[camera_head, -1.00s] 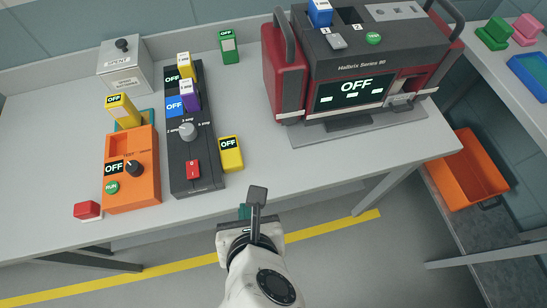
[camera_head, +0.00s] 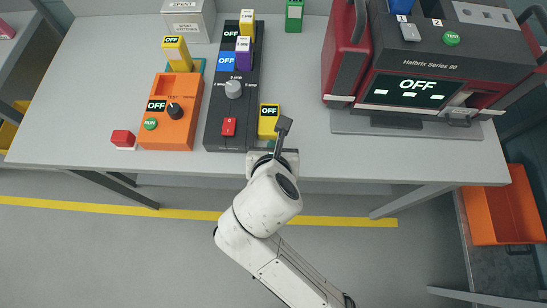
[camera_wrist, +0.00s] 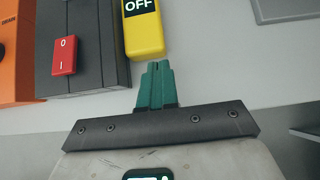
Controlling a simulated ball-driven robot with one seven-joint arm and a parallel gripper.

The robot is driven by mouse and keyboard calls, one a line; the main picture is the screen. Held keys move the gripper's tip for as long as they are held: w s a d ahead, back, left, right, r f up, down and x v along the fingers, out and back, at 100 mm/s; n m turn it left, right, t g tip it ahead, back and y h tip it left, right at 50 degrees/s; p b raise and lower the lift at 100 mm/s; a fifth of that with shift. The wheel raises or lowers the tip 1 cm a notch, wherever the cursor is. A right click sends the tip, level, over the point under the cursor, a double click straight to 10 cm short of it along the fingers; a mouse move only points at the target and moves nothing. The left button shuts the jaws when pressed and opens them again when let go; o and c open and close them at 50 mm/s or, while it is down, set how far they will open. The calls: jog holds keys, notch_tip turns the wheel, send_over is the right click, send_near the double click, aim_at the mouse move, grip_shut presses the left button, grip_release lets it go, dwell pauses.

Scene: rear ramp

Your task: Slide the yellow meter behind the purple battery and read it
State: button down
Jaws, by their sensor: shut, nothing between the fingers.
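The yellow meter (camera_head: 267,126) lies on the bench, right of the dark charger's front end. Its small screen reads OFF. In the wrist view the meter (camera_wrist: 144,35) is just beyond my fingertips, close to them; I cannot tell whether they touch. The purple battery (camera_head: 243,58) stands in the dark charger (camera_head: 224,104), farther back, beside a blue OFF display. My gripper (camera_wrist: 156,66) is shut and empty, its green fingers together at the bench's front edge. In the head view my wrist partly hides the fingers.
The charger has a grey knob (camera_head: 233,89) and red switch (camera_head: 228,127). A red button (camera_head: 123,138) is at far left. The Halbrix machine (camera_head: 410,70) stands right.

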jog(key=shift+w, duration=0.55)
jog(key=w+p, duration=0.2)
jog(key=w, duration=0.1)
jog(key=w+p, duration=0.1)
jog(key=p, duration=0.1)
jog(key=shift+w+d+r, duration=0.15)
jog(key=shift+r, duration=0.25)
jog(key=w, duration=0.4)
jog(key=w+p, duration=0.1)
jog(key=w, duration=0.3)
jog(key=w+f+p, duration=0.1)
jog(key=w, duration=0.3)
jog(key=shift+d, duration=0.2)
jog(key=shift+s, duration=0.1)
